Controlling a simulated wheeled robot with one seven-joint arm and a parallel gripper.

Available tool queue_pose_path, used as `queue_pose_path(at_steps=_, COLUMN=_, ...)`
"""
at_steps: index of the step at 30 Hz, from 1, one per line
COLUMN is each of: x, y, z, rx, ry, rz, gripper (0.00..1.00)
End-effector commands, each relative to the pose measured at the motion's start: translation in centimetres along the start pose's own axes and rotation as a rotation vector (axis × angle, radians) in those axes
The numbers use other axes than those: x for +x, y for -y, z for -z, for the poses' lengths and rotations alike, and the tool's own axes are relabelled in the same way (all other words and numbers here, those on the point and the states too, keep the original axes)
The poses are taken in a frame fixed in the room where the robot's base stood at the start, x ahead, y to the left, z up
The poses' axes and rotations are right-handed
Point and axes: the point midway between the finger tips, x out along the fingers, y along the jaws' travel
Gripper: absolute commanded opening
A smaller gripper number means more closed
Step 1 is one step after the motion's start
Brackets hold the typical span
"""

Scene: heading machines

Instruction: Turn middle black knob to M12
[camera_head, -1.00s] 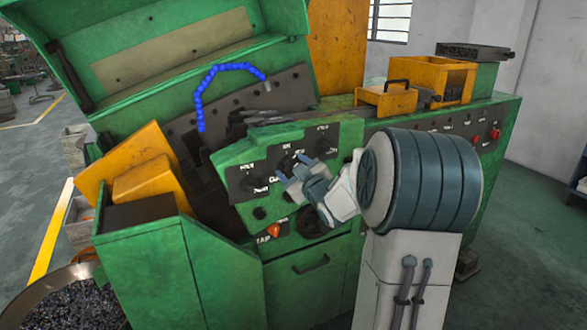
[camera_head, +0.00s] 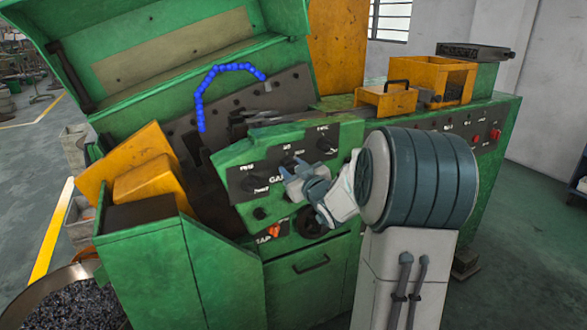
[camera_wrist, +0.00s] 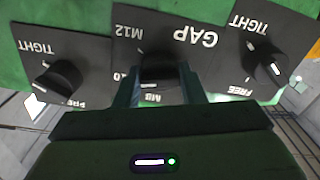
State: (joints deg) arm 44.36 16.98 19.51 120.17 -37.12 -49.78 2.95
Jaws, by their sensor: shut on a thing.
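The middle black knob (camera_wrist: 160,70) is under the GAP label, between the two fingers of my gripper (camera_wrist: 161,88) in the wrist view. My gripper is shut on it, one finger on each side. Marks M12 (camera_wrist: 128,31), 10 and M8 (camera_wrist: 152,98) surround the knob and read upside down. A short white line shows low on the knob's left, near the 10 and M8 marks; its exact heading is hard to tell. In the head view my gripper (camera_head: 299,182) is at the green panel (camera_head: 240,153) and mostly covers the knob.
Two more black knobs marked TIGHT and FREE flank it, left (camera_wrist: 58,82) and right (camera_wrist: 266,63) in the wrist view. Below in the head view are a black round knob (camera_head: 312,222) and an orange knob (camera_head: 274,231). Yellow boxes (camera_head: 150,180) stand left.

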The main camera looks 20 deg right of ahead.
Motion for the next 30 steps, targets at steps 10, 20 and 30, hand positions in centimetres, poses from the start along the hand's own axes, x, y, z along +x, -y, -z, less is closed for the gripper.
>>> queue_pose_path(at_steps=10, x=0.0, y=0.03, z=0.11, rx=0.326, ry=0.002, rz=0.0, gripper=0.14)
queue_pose_path(at_steps=20, x=-0.03, y=0.05, z=0.13, rx=0.608, ry=0.001, rz=0.0, gripper=0.14)
queue_pose_path(at_steps=30, x=-0.04, y=0.09, z=0.01, rx=0.784, ry=0.002, rz=-0.001, gripper=0.14)
